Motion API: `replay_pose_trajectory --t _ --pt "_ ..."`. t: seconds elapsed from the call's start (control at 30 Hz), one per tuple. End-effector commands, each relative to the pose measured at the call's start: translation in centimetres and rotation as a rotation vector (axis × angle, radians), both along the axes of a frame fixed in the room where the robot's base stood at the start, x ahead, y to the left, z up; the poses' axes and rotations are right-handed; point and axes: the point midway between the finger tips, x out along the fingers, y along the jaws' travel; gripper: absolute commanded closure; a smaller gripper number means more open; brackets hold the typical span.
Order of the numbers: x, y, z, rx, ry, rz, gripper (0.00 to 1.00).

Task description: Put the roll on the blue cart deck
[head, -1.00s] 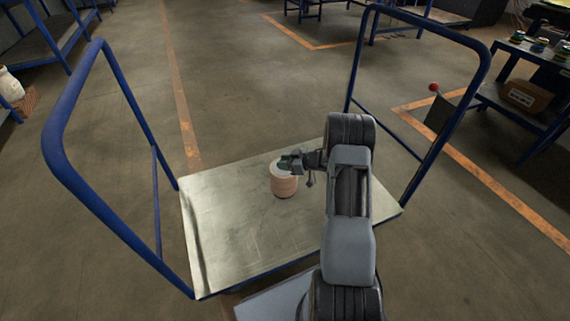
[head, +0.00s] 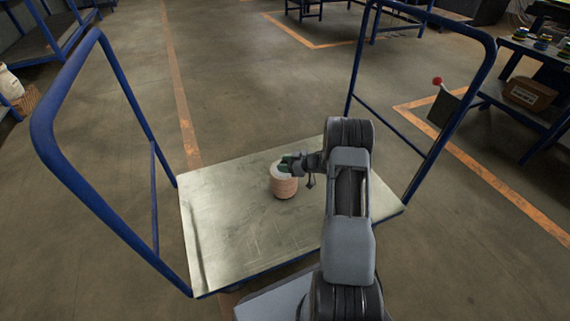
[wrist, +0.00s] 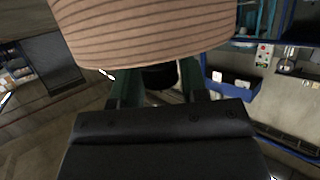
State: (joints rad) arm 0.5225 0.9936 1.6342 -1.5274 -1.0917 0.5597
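The roll (head: 284,187) is a tan, ribbed cylinder with a pale top. It stands upright over the middle of the blue cart's bare metal deck (head: 225,225); I cannot tell whether its base touches the deck. My gripper (head: 289,163) is at the roll's top, its green fingers shut on it. In the wrist view the roll (wrist: 145,32) fills the upper middle, and the fingers of my gripper (wrist: 158,82) run up to it, their tips hidden behind it.
Blue tube handles rise at the deck's left (head: 68,175) and right (head: 455,120) ends. A dark table (head: 520,105) with a cardboard box (head: 530,94) stands at right. Most of the deck around the roll is bare.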

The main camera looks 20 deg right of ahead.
Motion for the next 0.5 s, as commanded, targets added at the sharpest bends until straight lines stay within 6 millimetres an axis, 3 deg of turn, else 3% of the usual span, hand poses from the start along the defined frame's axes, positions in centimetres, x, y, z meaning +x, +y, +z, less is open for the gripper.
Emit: replay_pose_trajectory --t 0.2,0.5 --pt "0.0 0.01 0.01 0.0 0.0 0.0 0.41" --pt "-0.13 -0.16 0.5 0.0 0.0 -0.001 0.41"
